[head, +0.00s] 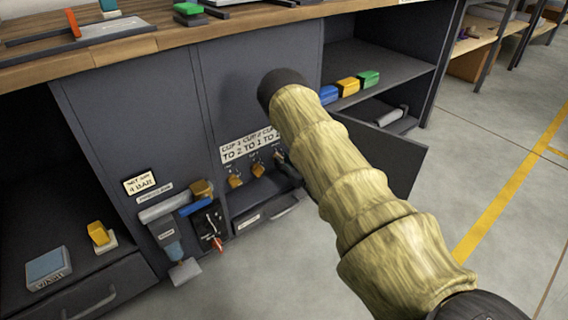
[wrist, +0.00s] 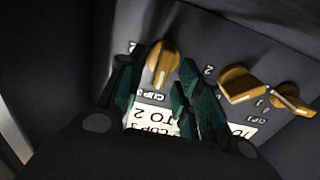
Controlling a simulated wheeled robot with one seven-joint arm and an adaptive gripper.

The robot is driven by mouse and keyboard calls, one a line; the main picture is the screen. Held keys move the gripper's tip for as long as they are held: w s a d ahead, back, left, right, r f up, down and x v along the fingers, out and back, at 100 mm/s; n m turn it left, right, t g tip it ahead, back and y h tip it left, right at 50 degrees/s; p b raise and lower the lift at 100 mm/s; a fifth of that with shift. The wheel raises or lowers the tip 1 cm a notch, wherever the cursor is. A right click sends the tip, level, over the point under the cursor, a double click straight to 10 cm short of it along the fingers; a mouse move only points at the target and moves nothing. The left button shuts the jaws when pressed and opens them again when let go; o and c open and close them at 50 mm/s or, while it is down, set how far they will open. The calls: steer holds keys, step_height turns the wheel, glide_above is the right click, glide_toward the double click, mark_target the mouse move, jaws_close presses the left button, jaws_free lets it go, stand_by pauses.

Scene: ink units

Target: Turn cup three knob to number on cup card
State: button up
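The cup three knob (wrist: 162,64) is orange-yellow and sits on the grey panel in the wrist view, between my gripper's two dark green fingers. My gripper (wrist: 161,80) is open around it; a small gap shows on the left, and contact on the right is unclear. The cup card (wrist: 160,118) below reads upside down "CUP 3 TO 2", partly covered by the fingers. In the head view the card (head: 240,147) shows above the knobs, its right part hidden by my arm. My gripper (head: 281,157) is mostly hidden there, as is the third knob.
Two more orange knobs (wrist: 240,84) (wrist: 292,98) sit close to the right in the wrist view. An open dark door (head: 390,155) stands right of my arm. A drawer handle (head: 283,208) is below the panel. The floor to the right is free.

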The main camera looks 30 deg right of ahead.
jaws_close()
